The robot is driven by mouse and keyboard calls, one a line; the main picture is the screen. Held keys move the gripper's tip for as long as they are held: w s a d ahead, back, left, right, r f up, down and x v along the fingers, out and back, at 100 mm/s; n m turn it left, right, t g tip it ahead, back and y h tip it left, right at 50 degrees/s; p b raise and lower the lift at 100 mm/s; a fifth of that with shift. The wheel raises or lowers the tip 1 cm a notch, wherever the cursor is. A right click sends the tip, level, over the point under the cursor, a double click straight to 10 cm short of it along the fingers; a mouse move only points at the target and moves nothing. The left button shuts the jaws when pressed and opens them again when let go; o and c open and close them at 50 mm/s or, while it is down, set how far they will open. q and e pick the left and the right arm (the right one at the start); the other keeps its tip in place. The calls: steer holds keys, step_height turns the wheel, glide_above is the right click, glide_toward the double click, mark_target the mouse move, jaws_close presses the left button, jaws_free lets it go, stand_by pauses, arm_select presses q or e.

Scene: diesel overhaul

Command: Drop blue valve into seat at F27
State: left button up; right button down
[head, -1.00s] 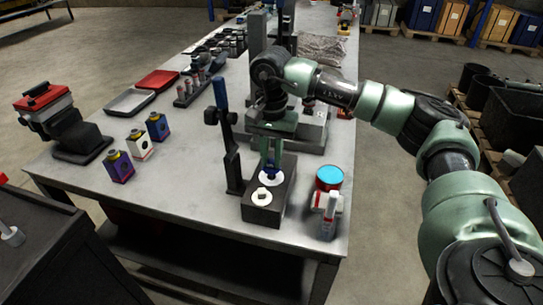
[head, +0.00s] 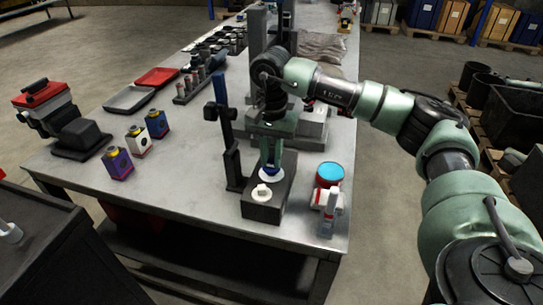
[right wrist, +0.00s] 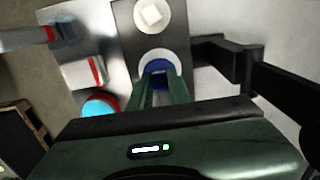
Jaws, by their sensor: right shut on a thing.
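My right gripper (head: 270,160) points down over the dark block (head: 262,212) near the front edge of the bench. It is shut on the blue valve (right wrist: 158,78), which shows between the fingers in the right wrist view. The valve is at the rear white ring seat (head: 271,174) of the block; I cannot tell how deep it sits. The front white ring of the block holds a white piece (head: 262,192). The label F27 is not readable. My left gripper is not in view.
A black stand with a blue top (head: 226,135) rises just left of the block.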

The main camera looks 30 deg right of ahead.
steer(key=shift+f, duration=0.2)
steer(key=shift+f+b, duration=0.4)
steer(key=shift+b, duration=0.05)
steer(key=shift+f, duration=0.2)
stand_by(0.3)
steer(key=c, duration=0.9)
jaws_free()
steer(key=shift+o, duration=0.2)
steer(key=shift+r, duration=0.1)
steer(key=shift+r+p, duration=2.5)
steer(key=shift+r, duration=1.45)
